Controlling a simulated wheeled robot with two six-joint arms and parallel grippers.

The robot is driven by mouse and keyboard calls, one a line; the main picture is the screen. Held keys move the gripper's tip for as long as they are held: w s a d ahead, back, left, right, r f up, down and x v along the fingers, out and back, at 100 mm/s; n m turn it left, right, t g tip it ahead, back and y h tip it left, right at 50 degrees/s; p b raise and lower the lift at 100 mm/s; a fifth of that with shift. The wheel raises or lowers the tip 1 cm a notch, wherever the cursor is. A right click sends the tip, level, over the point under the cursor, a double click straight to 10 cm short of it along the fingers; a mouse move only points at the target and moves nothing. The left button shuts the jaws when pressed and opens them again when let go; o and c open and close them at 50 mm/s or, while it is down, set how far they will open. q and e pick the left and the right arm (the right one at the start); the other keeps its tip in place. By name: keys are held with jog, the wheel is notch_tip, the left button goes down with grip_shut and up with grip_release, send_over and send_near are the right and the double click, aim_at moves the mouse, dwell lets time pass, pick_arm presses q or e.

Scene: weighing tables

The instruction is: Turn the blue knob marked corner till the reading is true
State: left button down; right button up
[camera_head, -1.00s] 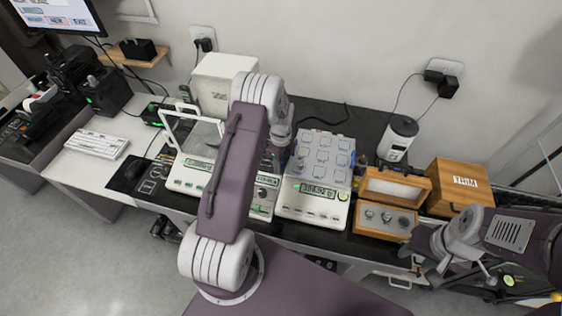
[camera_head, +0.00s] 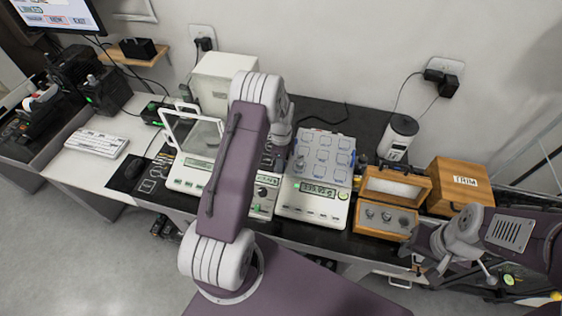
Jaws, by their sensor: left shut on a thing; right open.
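The scale (camera_head: 313,207) with a grid of square pads on its top stands mid-table. Its lit display (camera_head: 318,189) shows a number that looks like 199.92, though the digits are small. My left gripper (camera_head: 297,163) is at the left edge of the scale's pad plate, shut on a small knob. The arm and jaws hide most of that knob, and its colour and marking cannot be read. A small blue spot (camera_head: 353,160) shows at the plate's right edge. My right gripper (camera_head: 432,268) is open and empty at the lower right, in front of the wooden boxes.
Left of the scale stands a balance (camera_head: 190,178) with a glass shield, partly behind my arm. A keyboard (camera_head: 97,143) lies far left.

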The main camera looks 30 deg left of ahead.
pick_arm(q)
jog(key=shift+n, duration=1.2)
jog(key=c, duration=1.3)
grip_release()
jog(key=shift+c, duration=0.2)
jog(key=shift+r, duration=0.1)
notch_tip(320, 180, up, 9)
jog(key=b, duration=0.1)
